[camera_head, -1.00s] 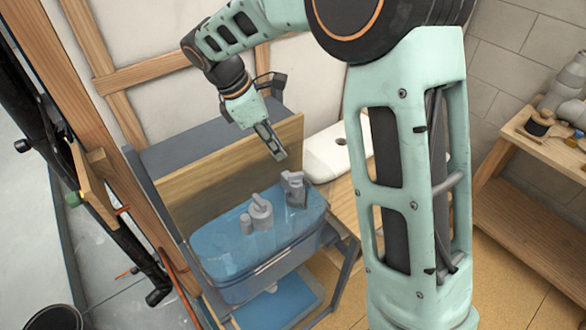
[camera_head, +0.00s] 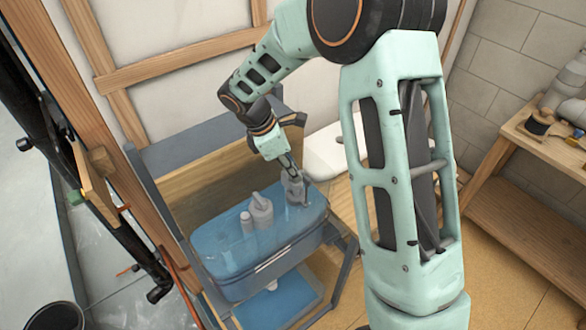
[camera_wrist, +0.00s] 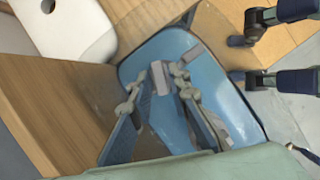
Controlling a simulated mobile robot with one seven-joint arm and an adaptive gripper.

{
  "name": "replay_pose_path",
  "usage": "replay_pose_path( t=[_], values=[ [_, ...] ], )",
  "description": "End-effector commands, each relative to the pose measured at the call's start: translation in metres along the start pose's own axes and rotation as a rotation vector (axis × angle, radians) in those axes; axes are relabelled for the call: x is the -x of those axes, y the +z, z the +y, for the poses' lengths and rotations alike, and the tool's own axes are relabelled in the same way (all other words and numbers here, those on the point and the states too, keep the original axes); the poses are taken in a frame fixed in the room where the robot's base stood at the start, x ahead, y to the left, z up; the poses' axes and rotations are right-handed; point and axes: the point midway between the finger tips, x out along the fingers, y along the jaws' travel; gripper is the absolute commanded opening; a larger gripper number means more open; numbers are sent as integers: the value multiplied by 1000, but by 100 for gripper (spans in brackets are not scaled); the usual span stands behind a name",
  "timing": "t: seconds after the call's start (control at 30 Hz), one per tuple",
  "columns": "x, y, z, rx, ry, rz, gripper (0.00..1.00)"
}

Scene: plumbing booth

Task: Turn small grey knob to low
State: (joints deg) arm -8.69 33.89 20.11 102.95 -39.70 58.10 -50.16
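A blue tub-like unit (camera_head: 225,255) carries several grey fittings on its top. A small grey peg-like knob (camera_head: 247,222) stands at the left, beside a larger grey fitting (camera_head: 261,209). Another grey fitting (camera_head: 294,190) stands at the right of the top. I cannot tell for sure which is the small grey knob of the task. My gripper (camera_head: 295,175) points down at the right fitting and partly covers it. In the wrist view its two fingers (camera_wrist: 160,90) are apart, with a grey block (camera_wrist: 161,77) between the tips; contact is unclear.
A wooden board (camera_head: 215,165) stands behind the blue unit, close to my gripper. A white panel with a hole (camera_head: 330,150) lies to the right. A wooden bench (camera_head: 540,140) with items stands at the far right.

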Motion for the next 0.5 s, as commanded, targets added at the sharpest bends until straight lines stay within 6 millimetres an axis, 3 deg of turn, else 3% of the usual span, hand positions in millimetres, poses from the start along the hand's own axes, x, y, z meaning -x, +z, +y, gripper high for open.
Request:
replay_pose_path(
  t=[0.07,0.2,0.5],
  values=[
    [0,0,0,0,0,0,16],
    [0,0,0,0,0,0,0],
    [1,0,0,-6,-2,0,0]
  ],
)
